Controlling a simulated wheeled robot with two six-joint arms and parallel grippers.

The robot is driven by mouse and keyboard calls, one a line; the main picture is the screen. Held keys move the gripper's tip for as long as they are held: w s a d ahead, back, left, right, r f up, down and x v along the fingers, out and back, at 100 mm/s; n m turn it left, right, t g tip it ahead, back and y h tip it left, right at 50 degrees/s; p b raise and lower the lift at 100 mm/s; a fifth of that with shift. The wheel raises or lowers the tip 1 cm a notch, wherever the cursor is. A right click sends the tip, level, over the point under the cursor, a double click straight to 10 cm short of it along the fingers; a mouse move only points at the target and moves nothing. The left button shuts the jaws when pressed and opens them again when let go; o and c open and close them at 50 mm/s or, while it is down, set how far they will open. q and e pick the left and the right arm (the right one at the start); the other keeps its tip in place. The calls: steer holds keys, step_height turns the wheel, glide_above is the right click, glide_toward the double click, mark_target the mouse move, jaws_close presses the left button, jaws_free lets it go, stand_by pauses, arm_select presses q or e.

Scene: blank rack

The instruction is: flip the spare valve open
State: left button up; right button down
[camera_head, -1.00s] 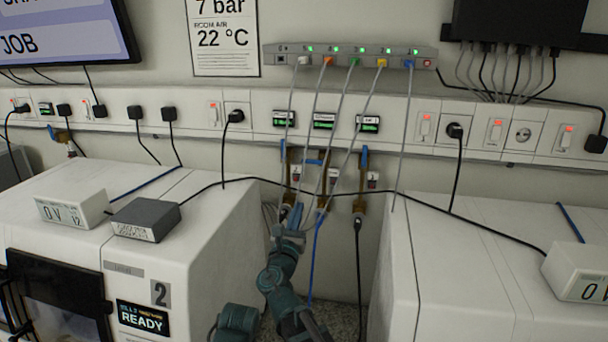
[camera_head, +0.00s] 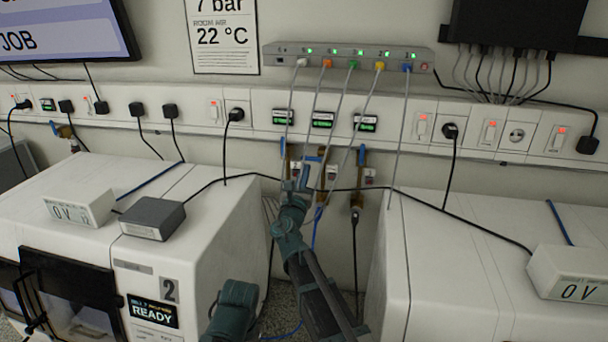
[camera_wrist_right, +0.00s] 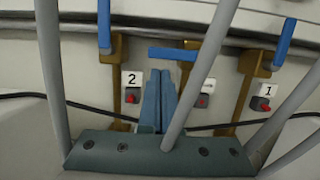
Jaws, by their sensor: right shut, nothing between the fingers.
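Three brass valves with blue handles sit on the wall below the rail. The middle valve's handle (camera_head: 315,159) lies crosswise; it also shows level in the wrist view (camera_wrist_right: 178,54). The left valve's handle (camera_wrist_right: 104,24), by tag 2, and the right valve's handle (camera_wrist_right: 284,44), by tag 1, stand roughly upright. The middle tag (camera_wrist_right: 205,88) is partly hidden by a grey cable, so I cannot read it. My right gripper (camera_head: 297,184) is shut and empty, its blue fingertips (camera_wrist_right: 160,76) just below the middle handle, apparently apart from it. My left gripper is not in view.
Grey cables (camera_head: 370,110) hang from the hub (camera_head: 345,55) in front of the valves and cross close to my right gripper. A black cable (camera_head: 420,200) sags across the gap. White machines (camera_head: 215,215) stand on both sides of the gap.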

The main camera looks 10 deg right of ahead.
mark_target(302, 157)
steer(key=shift+w+r, duration=0.1)
steer(key=shift+r, duration=0.15)
steer(key=shift+a+r+m+h+p, duration=0.15)
steer(key=shift+r+m+p, duration=0.15)
steer(key=shift+m, duration=0.3)
steer(key=shift+a+r+m+h+p, duration=0.15)
steer(key=shift+m+p, duration=0.15)
steer(key=shift+m, duration=0.3)
steer(key=m, duration=0.1)
steer(key=r+m+g+p, duration=0.1)
steer(key=m, duration=0.1)
steer(key=shift+w+a+r+h+p, duration=0.1)
steer(key=shift+w+r+h+p, duration=0.05)
steer(key=shift+h+p, duration=0.2)
step_height(302, 157, up, 2)
steer(key=m+g+h+p, duration=0.1)
steer(key=m+p, duration=0.2)
steer(key=m, duration=0.2)
steer(key=shift+s+d+r+m+p, duration=0.25)
steer(key=shift+d+r+p, duration=0.15)
steer(key=shift+r+p, duration=0.3)
steer(key=shift+s+d+r+m+p, duration=0.15)
steer(key=shift+d+r+m+p, duration=0.2)
steer(key=shift+r+p, duration=0.3)
steer(key=shift+f, duration=0.15)
steer(key=shift+w+f, duration=0.1)
